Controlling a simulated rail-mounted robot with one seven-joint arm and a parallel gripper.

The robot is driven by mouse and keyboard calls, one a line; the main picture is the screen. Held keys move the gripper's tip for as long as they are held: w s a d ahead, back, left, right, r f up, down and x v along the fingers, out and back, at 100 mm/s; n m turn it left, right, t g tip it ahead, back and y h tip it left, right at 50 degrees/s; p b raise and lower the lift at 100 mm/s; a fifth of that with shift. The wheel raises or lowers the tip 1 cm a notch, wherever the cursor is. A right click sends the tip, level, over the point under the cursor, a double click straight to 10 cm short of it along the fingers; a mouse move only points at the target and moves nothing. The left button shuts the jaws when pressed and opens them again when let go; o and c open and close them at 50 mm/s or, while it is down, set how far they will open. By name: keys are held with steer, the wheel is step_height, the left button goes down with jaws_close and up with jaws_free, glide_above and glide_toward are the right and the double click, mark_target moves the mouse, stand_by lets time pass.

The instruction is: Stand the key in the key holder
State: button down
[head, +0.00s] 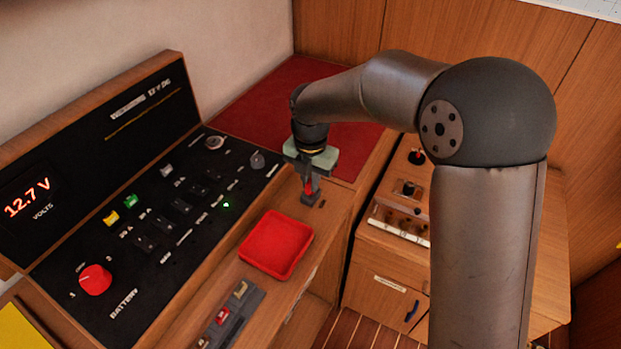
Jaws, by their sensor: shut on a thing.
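My gripper (309,192) points down over the wooden ledge, near the ledge's far end. It is shut on a small red thing (308,186), which looks like the key; the fingers hide most of it. A small dark slot or fitting (321,204) shows in the ledge just right of the fingertips and may be the key holder; it is too small to be sure. I cannot tell whether the key touches it or is above it.
A red tray (276,244) lies on the ledge nearer me. A grey rack (237,314) with small coloured pieces is in front of it. The black battery panel (150,262) with knobs is at left. A wooden cabinet (376,262) stands at right, past a gap.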

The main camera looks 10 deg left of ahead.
steer(key=shift+f, duration=0.3)
steer(key=c, duration=1.4)
jaws_free()
step_height(320, 180, up, 17)
steer(key=shift+r, duration=0.2)
